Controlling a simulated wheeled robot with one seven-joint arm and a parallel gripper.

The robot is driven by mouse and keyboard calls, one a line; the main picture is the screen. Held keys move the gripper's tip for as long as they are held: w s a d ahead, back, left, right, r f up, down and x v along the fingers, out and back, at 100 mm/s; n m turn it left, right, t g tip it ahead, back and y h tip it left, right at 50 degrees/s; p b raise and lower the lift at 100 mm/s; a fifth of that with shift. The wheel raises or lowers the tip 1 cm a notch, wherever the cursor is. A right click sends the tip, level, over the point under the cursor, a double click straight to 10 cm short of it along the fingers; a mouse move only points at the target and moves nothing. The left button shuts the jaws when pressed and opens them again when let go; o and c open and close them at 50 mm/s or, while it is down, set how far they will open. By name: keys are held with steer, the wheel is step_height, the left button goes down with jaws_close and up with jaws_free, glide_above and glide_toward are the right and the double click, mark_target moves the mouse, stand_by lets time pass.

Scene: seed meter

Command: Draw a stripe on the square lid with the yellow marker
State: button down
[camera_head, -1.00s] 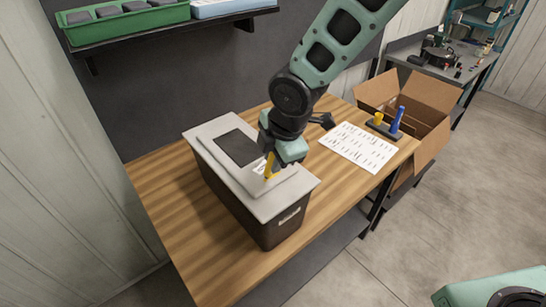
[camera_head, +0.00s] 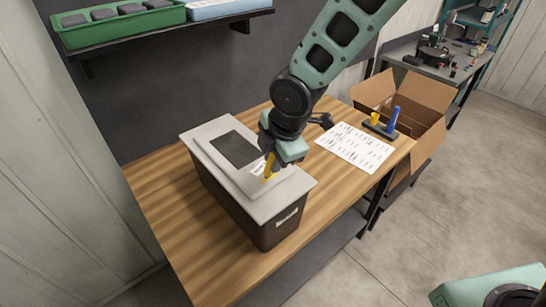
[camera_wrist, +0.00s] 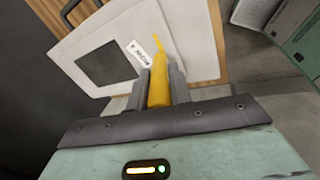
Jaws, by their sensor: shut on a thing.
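The yellow marker (camera_head: 269,166) is held in my gripper (camera_head: 272,158), point down over the lid. In the wrist view my gripper (camera_wrist: 159,75) is shut on the marker (camera_wrist: 158,88), whose thin tip points at the lid. The square lid (camera_head: 261,207) is pale grey and sits on a dark bin (camera_head: 238,207). The lid also shows in the wrist view (camera_wrist: 198,42), with a dark square panel and a white printed label beside the marker. I cannot tell whether the tip touches the lid, or whether the thin yellow line at the tip is ink.
A printed sheet (camera_head: 355,148) lies right of the bin on the wooden table (camera_head: 165,190). A black holder (camera_head: 380,130) with a blue marker (camera_head: 393,118) and a yellow piece (camera_head: 375,118) stands behind it. An open cardboard box (camera_head: 432,110) is beyond the table edge. A shelf is above.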

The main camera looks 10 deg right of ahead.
steer(key=shift+w+d+f+p, duration=0.1)
steer(key=shift+w+d+p, duration=0.3)
steer(key=shift+d, duration=0.35)
stand_by(1.0)
steer(key=shift+w+d+p, duration=0.35)
steer(key=shift+w+d, duration=0.1)
steer(key=shift+d, duration=0.05)
stand_by(0.5)
step_height(320, 180, up, 6)
steer(key=p, duration=0.5)
steer(key=shift+r, duration=0.2)
